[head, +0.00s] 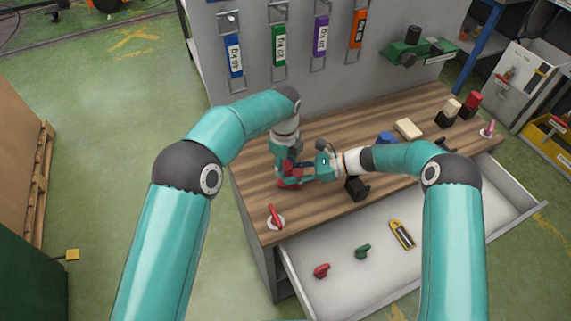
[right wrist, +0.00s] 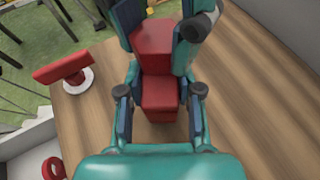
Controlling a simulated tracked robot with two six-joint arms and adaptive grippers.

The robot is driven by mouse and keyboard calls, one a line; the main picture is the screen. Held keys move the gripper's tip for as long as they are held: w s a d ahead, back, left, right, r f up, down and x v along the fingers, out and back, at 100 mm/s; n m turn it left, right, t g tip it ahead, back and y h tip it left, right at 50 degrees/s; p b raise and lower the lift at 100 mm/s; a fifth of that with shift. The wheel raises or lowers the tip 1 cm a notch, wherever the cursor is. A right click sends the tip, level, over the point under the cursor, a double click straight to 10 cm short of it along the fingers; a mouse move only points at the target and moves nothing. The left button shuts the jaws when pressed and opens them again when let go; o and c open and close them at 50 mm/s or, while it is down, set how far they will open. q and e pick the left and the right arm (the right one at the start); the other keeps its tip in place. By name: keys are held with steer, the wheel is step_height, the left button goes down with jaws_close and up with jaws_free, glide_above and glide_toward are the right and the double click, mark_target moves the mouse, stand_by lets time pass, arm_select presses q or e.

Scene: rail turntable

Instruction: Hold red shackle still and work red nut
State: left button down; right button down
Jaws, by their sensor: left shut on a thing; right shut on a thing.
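In the right wrist view two blocky red parts stand against each other on the wooden bench, a far red piece (right wrist: 155,37) and a near red piece (right wrist: 160,92). I cannot tell which is the shackle and which the nut. The red also shows low between the grippers in the head view (head: 287,184). My left gripper (head: 291,178) reaches down from above and is shut on the far piece. My right gripper (head: 313,172) comes in from the right; its fingers (right wrist: 160,106) are shut on both sides of the near piece. The grippers hide much of both parts.
A red lever on a white disc (head: 275,215) stands at the bench's front left corner. A black block (head: 357,190) is by my right gripper. The open drawer (head: 340,250) holds red, green and yellow items. A blue part (head: 386,138) and cream block (head: 408,129) stand farther right.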

arm_select(q)
steer(key=n, duration=0.4)
steer(key=shift+n, duration=1)
steer(key=shift+n, duration=0.9)
steer(key=shift+r, duration=1.65)
steer(key=shift+s+r, duration=0.1)
steer(key=shift+r, duration=2.25)
